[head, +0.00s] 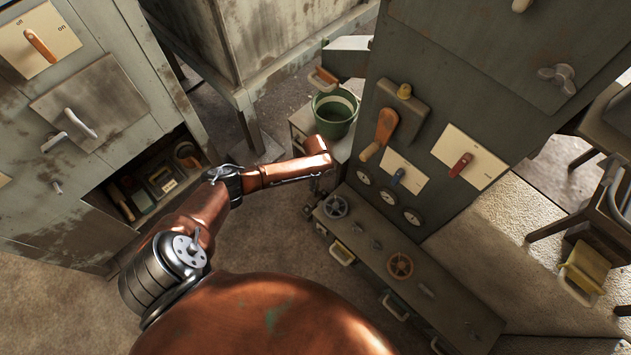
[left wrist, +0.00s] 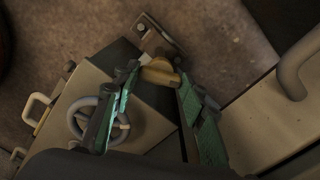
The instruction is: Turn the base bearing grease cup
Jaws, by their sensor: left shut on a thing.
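A small brass-yellow cup (left wrist: 160,73), which looks like the grease cup, sits by a metal bracket (left wrist: 155,38) at the edge of the low box in the left wrist view. My left gripper (left wrist: 158,76) has its two green-padded fingers on either side of the cup, shut on it. In the head view my left gripper (head: 316,188) is small and dark below the end of my copper arm, beside the low bench. The cup cannot be made out there. My right gripper is not in view.
A grey handwheel (left wrist: 97,120) lies close beside the left finger; it also shows on the bench in the head view (head: 335,206). A pale curved handle (left wrist: 296,72) is at right. A green bucket (head: 335,112) stands behind my wrist, near the lever panel (head: 440,110).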

